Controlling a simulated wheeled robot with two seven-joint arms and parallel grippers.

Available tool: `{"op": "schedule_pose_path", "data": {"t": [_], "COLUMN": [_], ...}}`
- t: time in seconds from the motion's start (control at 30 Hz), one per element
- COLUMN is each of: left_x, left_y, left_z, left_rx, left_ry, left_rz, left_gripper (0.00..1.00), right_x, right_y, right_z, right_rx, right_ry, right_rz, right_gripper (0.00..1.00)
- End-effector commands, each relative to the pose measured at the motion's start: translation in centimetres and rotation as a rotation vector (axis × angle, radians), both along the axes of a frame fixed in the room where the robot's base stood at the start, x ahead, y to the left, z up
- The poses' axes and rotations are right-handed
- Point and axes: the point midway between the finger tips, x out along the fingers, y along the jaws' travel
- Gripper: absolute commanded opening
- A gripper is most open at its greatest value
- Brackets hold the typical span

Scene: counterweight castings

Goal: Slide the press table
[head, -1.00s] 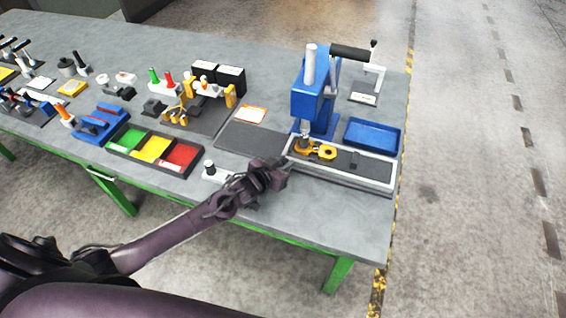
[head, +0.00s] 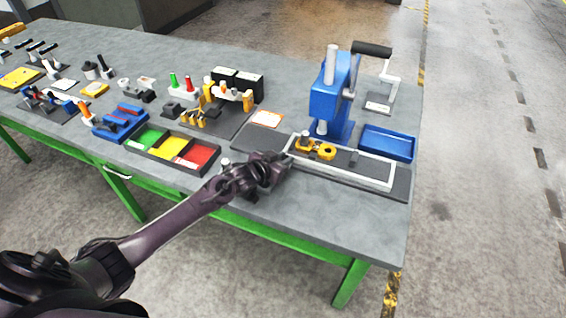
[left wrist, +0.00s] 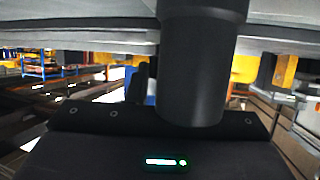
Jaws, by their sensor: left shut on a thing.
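The press table (head: 372,180), a pale-framed slide with a dark inside, lies on a dark base strip (head: 402,184) in front of the blue press (head: 328,102). Bare base shows at both its left and right ends. A yellow casting (head: 326,151) sits on the table's left part, close to the press ram. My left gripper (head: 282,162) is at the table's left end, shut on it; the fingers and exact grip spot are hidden. The left wrist view shows mostly a dark cylinder (left wrist: 200,70) and a dark housing. My right gripper is not in view.
A blue tray (head: 388,144) stands behind the table's right part. A bin with green, yellow and red compartments (head: 150,157) lies to the left. Several tools and fixtures fill the bench further left. The bench front (head: 330,220) is clear.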

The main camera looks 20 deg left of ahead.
Motion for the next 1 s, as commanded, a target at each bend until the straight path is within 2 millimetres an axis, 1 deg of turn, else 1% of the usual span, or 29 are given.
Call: {"op": "schedule_pose_path", "data": {"t": [0.03, 0.1, 0.17, 0.2, 0.43, 0.57, 0.67, 0.8, 1.0], "left_x": [-0.1, -0.1, -0.1, -0.1, -0.1, -0.7, -1.7, -3.7, -6.0], "left_y": [-0.4, -0.3, -0.3, -0.3, -0.2, 0.0, 0.4, 1.0, 1.7], "left_z": [-0.1, -0.1, -0.1, 0.0, 0.0, 0.1, 0.4, 1.1, 2.3], "left_rx": [-0.002, -0.002, -0.002, -0.002, -0.001, -0.001, 0.001, 0.001, 0.000], "left_ry": [0.003, 0.003, 0.002, 0.002, 0.001, 0.001, 0.003, 0.003, 0.003], "left_rz": [-0.006, -0.006, -0.006, -0.005, -0.004, -0.004, -0.003, -0.004, -0.004], "left_gripper": [0.25, 0.34, 0.42, 0.43, 0.43, 0.43, 0.43, 0.43, 0.43], "right_x": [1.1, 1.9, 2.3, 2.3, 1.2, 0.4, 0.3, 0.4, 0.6], "right_y": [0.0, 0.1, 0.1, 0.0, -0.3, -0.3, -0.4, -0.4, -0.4], "right_z": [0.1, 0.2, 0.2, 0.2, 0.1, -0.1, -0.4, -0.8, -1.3], "right_rx": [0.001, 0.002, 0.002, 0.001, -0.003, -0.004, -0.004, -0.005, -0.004], "right_ry": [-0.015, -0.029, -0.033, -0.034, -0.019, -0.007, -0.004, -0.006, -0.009], "right_rz": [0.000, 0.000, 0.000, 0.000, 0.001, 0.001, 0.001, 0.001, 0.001], "right_gripper": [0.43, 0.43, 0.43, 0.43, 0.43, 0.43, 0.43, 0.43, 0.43]}}
